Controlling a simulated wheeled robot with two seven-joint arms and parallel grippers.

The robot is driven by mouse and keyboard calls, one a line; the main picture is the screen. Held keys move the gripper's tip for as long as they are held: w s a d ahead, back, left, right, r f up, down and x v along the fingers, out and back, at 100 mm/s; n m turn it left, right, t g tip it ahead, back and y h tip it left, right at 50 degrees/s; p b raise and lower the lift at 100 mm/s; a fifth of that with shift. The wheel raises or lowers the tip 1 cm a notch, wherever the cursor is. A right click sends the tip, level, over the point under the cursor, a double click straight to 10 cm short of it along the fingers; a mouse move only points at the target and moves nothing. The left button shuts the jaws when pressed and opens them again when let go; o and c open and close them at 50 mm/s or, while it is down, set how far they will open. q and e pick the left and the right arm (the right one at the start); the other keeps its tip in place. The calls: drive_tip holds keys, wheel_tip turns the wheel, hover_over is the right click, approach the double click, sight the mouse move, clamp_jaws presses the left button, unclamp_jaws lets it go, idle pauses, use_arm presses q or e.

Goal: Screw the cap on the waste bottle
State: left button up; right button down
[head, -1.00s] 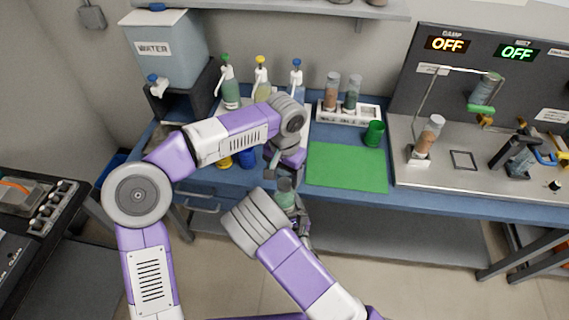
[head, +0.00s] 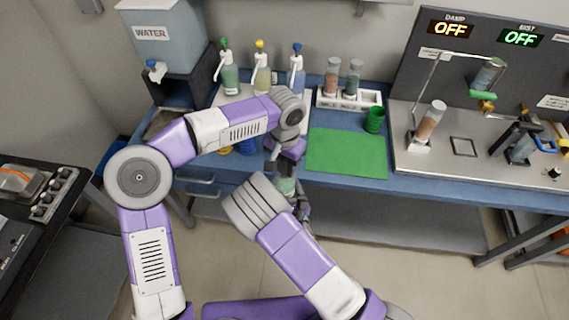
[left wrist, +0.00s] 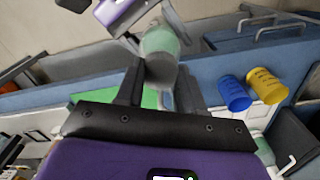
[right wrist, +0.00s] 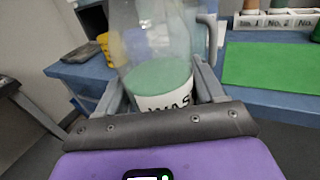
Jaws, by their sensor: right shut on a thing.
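The waste bottle (right wrist: 160,80) is clear, with green liquid and a white label partly reading "WAS". It stands between the fingers of my right gripper (right wrist: 155,95), which is shut on it. In the head view the bottle (head: 285,186) is held in front of the bench edge, partly hidden by my arms. My left gripper (head: 277,160) is just above its top. In the left wrist view a grey rounded top (left wrist: 161,70) lies between the left fingers, with gaps beside it. I cannot tell whether it is the cap or the neck.
A green mat (head: 345,153) lies on the bench, with a green cup (head: 374,120) behind it.

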use_arm(q)
clamp_jaws()
drive_tip(key=shift+m, duration=0.8)
drive_tip(key=o, duration=1.2)
unclamp_jaws()
wheel_tip(320, 180, up, 12)
drive_tip(key=shift+r, duration=0.1)
